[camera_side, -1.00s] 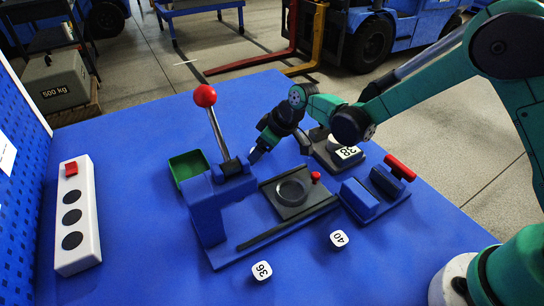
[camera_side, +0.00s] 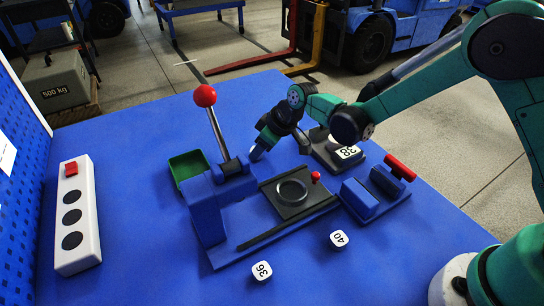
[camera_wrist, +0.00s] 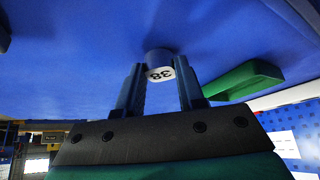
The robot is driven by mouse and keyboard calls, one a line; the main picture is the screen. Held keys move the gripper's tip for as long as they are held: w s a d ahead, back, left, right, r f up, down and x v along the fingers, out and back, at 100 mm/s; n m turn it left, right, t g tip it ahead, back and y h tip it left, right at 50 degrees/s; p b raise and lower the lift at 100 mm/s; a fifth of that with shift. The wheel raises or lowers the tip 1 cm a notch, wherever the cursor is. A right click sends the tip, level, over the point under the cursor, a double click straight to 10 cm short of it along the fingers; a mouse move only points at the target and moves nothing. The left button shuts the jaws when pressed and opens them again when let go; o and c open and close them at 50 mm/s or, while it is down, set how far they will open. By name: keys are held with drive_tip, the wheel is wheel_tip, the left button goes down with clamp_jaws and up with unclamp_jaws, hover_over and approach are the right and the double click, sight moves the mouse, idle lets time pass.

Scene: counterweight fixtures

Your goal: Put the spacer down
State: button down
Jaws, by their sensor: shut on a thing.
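My gripper (camera_side: 259,149) is behind the press, to the right of its lever, pointing down and left. In the wrist view my gripper (camera_wrist: 160,88) has its two fingers on either side of a short blue cylinder with a white face marked 38, the spacer (camera_wrist: 160,70). The gripper is shut on it. The blue surface lies just beyond the spacer; I cannot tell whether they touch. In the side view the spacer is mostly hidden at the fingertips. Two white number tags, 36 (camera_side: 262,271) and 40 (camera_side: 339,239), stand on the table.
The blue press (camera_side: 207,208) has a red-knobbed lever (camera_side: 205,96). A green tray (camera_side: 188,166) is left of the gripper. A grey fixture (camera_side: 330,158) tagged 38 and a blue block fixture (camera_side: 360,198) stand to the right. A white button box (camera_side: 77,215) is far left; table between is clear.

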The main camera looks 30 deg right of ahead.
wheel_tip(320, 180, up, 19)
drive_tip(key=n+g+y, duration=0.2)
drive_tip(key=n, duration=0.2)
hover_over(189, 173)
drive_tip(key=s+d, duration=0.1)
drive_tip(key=f, duration=1.8)
drive_tip(key=shift+d+f, duration=0.2)
drive_tip(key=shift+f, duration=0.2)
drive_tip(key=c, duration=0.5)
unclamp_jaws()
drive_tip(key=shift+f, duration=0.1)
drive_tip(key=shift+c, duration=0.2)
